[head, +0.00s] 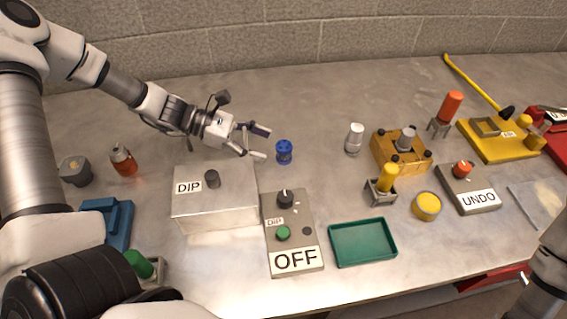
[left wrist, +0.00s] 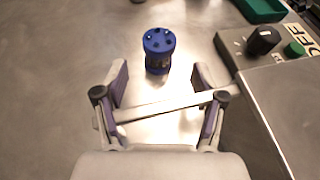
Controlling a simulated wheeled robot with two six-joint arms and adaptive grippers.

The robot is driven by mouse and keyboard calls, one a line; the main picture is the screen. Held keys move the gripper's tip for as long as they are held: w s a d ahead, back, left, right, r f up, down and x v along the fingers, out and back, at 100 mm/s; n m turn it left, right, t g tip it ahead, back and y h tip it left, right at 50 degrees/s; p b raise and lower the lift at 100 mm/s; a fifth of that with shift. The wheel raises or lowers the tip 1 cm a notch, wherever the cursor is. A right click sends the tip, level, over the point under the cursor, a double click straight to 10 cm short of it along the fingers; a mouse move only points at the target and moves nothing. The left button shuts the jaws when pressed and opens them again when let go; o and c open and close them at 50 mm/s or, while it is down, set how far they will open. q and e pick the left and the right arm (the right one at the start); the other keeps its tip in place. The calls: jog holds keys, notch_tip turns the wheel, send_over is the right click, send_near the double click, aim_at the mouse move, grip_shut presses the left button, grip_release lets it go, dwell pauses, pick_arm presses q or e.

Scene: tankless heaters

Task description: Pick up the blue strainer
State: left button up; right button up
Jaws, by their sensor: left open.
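The blue strainer (head: 284,152) is a small blue cylinder standing upright on the grey table, right of the DIP box. In the left wrist view the blue strainer (left wrist: 159,50) shows holes in its top and stands just beyond the fingertips. My left gripper (head: 262,143) is open and empty, with its fingers pointing right toward the strainer, a small gap away. In the left wrist view the two fingers of my left gripper (left wrist: 160,82) are spread apart, with the strainer roughly centred ahead of them. My right gripper is not in view.
The silver DIP box (head: 225,205) stands below the left gripper. The OFF control panel (head: 307,240) and a green tray (head: 362,242) lie nearer the front. A silver cylinder (head: 354,139) stands right of the strainer. The table behind the strainer is clear.

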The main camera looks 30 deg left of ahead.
aim_at(285, 153)
pick_arm(q)
jog(key=b+x, duration=0.1)
jog(key=x, duration=0.5)
jog(key=shift+w+d+f, duration=0.2)
jog(key=shift+w+f, duration=0.05)
jog(key=shift+f, duration=0.05)
jog(key=shift+s, duration=0.1)
jog(key=c, duration=1.3)
